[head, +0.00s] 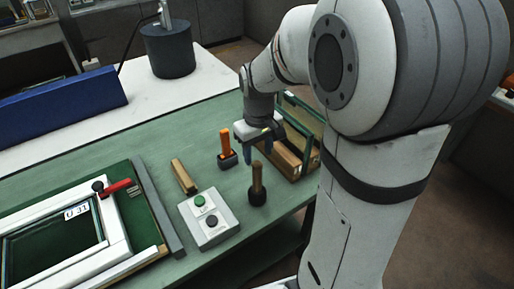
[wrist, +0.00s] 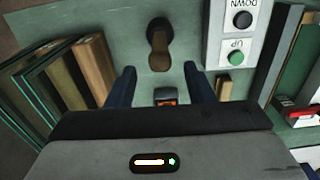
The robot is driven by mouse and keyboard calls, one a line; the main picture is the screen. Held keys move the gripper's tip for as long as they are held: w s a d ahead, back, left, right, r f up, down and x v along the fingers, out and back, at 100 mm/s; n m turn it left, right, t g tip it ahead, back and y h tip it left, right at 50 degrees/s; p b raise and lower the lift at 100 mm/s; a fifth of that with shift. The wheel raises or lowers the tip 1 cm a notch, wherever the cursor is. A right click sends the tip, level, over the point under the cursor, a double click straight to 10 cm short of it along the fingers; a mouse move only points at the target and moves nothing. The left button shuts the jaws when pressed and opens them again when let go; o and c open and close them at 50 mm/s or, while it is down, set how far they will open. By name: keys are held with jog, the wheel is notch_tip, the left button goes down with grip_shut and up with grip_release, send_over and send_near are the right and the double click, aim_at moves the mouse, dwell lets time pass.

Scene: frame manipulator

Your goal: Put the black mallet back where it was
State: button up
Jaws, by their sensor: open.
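The black mallet (head: 257,194) stands on the green bench with its black head down and its wooden handle up, near the front edge. It also shows in the wrist view (wrist: 159,44), beyond my fingertips and apart from them. My gripper (head: 260,150) is above the bench, behind the mallet in the head view. In the wrist view my gripper (wrist: 162,80) has its two blue fingers spread wide with nothing held between them. An orange-handled tool in a dark holder (head: 227,149) stands left of my gripper; its orange top (wrist: 166,98) shows low between the fingers.
A button box (head: 208,219) with green and black buttons lies left of the mallet. A wooden block (head: 184,177) lies behind it. A rack of wood and glass pieces (head: 300,140) stands right of my gripper. A white frame (head: 118,235) with a red-handled clamp (head: 120,187) is at left.

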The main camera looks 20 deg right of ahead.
jog(key=shift+s+r, duration=0.15)
jog(key=shift+r, duration=0.6)
jog(key=s+r+m+t, duration=0.1)
jog(key=s+r, duration=0.1)
jog(key=s, duration=0.5)
jog(key=s+r+m+t, duration=0.2)
jog(key=s+r, duration=0.1)
jog(key=s, duration=0.4)
jog(key=shift+a, duration=0.15)
jog(key=shift+c, duration=0.3)
jog(key=shift+c, duration=0.8)
jog(key=shift+w, duration=0.1)
jog(key=shift+c, duration=0.2)
